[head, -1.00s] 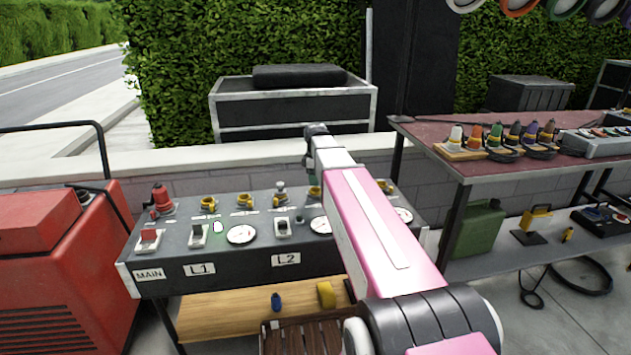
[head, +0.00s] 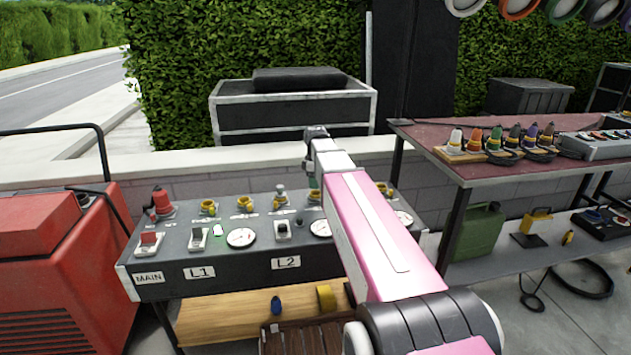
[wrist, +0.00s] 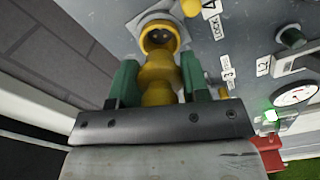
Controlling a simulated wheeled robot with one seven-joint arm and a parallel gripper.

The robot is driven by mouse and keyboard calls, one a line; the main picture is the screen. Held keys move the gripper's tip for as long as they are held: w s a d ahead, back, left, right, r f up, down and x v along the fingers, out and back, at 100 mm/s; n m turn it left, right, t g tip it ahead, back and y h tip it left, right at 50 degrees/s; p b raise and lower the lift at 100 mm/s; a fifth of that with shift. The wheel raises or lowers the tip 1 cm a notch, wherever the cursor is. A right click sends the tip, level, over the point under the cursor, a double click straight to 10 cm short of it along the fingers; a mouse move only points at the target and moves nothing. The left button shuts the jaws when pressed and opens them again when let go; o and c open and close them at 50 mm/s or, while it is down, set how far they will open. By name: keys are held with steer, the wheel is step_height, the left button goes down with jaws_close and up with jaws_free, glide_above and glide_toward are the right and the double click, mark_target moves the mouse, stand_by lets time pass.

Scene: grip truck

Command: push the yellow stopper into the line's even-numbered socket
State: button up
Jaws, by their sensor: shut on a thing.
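In the wrist view the yellow stopper (wrist: 158,90) is held between the green fingers of my gripper (wrist: 160,76). Just beyond it is a yellow socket (wrist: 162,37) with a dark round opening. Stopper and socket overlap in this view, so I cannot tell whether they touch.
The panel carries switches, dials (head: 241,237) and a red plug (head: 162,203) at left. A red machine (head: 40,240) stands left. A maroon-topped table (head: 430,130) with several coloured plugs stands right. A low wall and hedge are behind.

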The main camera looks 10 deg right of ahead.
steer(key=shift+f, duration=1.65)
stand_by(1.9)
steer(key=o, duration=1)
steer(key=shift+s, duration=0.1)
steer(key=shift+c, duration=0.3)
steer(key=shift+o, duration=0.9)
steer(key=shift+r, duration=2.55)
